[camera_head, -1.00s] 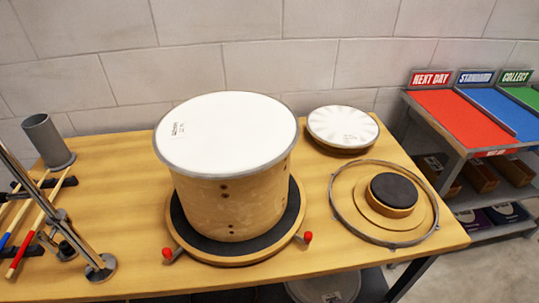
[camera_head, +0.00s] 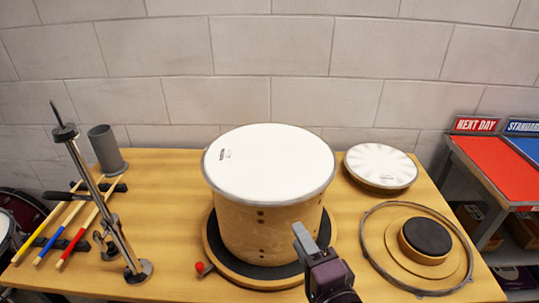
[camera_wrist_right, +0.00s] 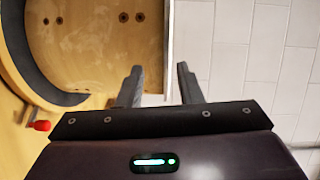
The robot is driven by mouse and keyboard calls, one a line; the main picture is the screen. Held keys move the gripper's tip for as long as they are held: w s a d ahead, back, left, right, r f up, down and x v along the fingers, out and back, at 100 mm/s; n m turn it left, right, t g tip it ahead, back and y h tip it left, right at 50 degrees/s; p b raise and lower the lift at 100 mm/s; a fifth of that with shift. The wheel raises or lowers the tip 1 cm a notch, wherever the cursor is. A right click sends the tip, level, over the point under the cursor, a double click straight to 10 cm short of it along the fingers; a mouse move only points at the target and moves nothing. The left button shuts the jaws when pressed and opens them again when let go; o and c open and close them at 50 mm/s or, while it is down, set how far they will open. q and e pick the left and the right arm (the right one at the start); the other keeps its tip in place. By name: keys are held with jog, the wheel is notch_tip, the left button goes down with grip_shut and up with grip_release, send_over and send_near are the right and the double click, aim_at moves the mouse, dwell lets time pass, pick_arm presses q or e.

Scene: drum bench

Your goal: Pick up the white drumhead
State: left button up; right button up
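A round white drumhead (camera_head: 270,165) with a metal rim lies on top of the wooden drum (camera_head: 275,235). Another round white head (camera_head: 381,165), with a fan-like pattern, lies at the back right of the bench; I cannot tell which one the task names. My right gripper (camera_head: 302,235) is in front of the drum, below its rim, empty as far as I can see. In the right wrist view its two fingers (camera_wrist_right: 160,84) stand apart, with the drum shell (camera_wrist_right: 105,40) and white drumhead edge (camera_wrist_right: 192,40) beyond them. My left gripper is out of view.
The drum stands on a round black-topped base with a red knob (camera_head: 200,267). A metal hoop (camera_head: 365,240) surrounds a black pad (camera_head: 427,237) at right. A metal stand (camera_head: 105,205), drumsticks (camera_head: 50,232) and a grey cup (camera_head: 107,150) are at left.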

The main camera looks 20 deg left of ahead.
aim_at(279, 205)
jog(key=shift+m+y, duration=0.3)
jog(key=shift+y, duration=0.1)
jog(key=p+x, duration=0.1)
jog(key=x, duration=0.1)
jog(key=p+x, duration=0.1)
jog(key=x, duration=0.2)
jog(key=p+x, duration=0.1)
jog(key=x, duration=0.1)
jog(key=shift+a+r, duration=0.35)
jog(key=shift+r, duration=0.05)
jog(key=shift+w+a+f, duration=0.1)
jog(key=shift+w, duration=0.05)
grip_shut()
